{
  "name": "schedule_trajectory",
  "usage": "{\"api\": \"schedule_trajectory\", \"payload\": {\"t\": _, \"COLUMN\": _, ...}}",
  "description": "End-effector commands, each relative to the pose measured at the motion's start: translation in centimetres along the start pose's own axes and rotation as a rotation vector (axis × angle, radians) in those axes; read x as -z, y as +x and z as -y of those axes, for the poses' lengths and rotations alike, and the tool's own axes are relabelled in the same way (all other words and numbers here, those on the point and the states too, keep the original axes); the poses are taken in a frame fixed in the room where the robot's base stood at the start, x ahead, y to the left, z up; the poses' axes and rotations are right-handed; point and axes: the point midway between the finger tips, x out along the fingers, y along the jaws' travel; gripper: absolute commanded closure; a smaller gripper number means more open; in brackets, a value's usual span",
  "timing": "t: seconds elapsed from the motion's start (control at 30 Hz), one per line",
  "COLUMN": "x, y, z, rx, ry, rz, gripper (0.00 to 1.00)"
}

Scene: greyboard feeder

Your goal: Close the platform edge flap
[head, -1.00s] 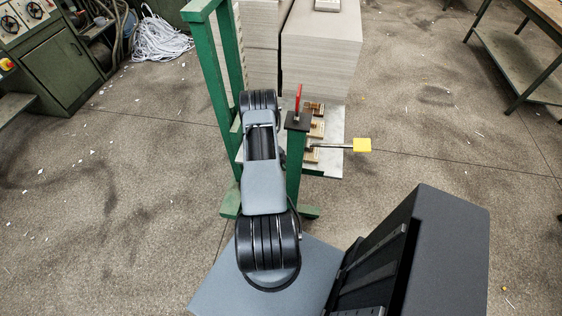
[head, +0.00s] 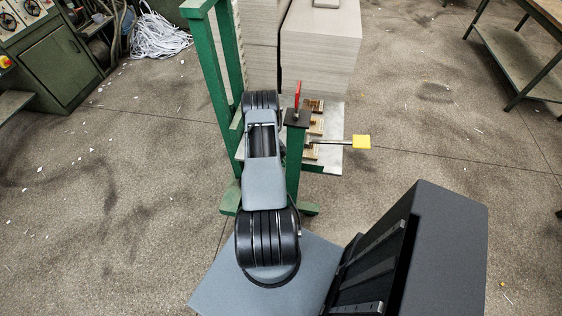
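A green-framed platform stand is ahead of me, with a light grey metal plate (head: 333,158) at its right edge; I cannot tell which part of it is the flap or whether that flap is open. A metal lever with a yellow end (head: 361,141) sticks out to the right over the plate. A red handle (head: 298,94) stands upright on a dark square plate (head: 298,118) on top of a green post (head: 293,165). My arm reaches forward to the left of this post. My gripper is hidden beyond the arm, so its hold is not visible.
Tall stacks of greyboard (head: 320,45) stand behind the platform. A green frame upright (head: 212,85) is close on the left of my arm. A control cabinet (head: 50,60) and white rope (head: 160,35) are far left, a bench (head: 520,50) far right.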

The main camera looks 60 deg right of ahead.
Motion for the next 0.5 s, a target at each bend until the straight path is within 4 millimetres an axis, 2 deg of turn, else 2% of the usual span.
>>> {"api": "schedule_trajectory", "payload": {"t": 0.03, "x": 0.08, "y": 0.00, "z": 0.06, "rx": 0.001, "ry": 0.000, "rz": -0.001, "gripper": 0.94}}
{"api": "schedule_trajectory", "payload": {"t": 0.27, "x": 0.02, "y": -0.03, "z": 0.04, "rx": 0.001, "ry": -0.001, "rz": -0.001, "gripper": 0.72}}
{"api": "schedule_trajectory", "payload": {"t": 0.5, "x": -0.03, "y": -0.08, "z": 0.03, "rx": 0.002, "ry": -0.001, "rz": -0.001, "gripper": 0.70}}
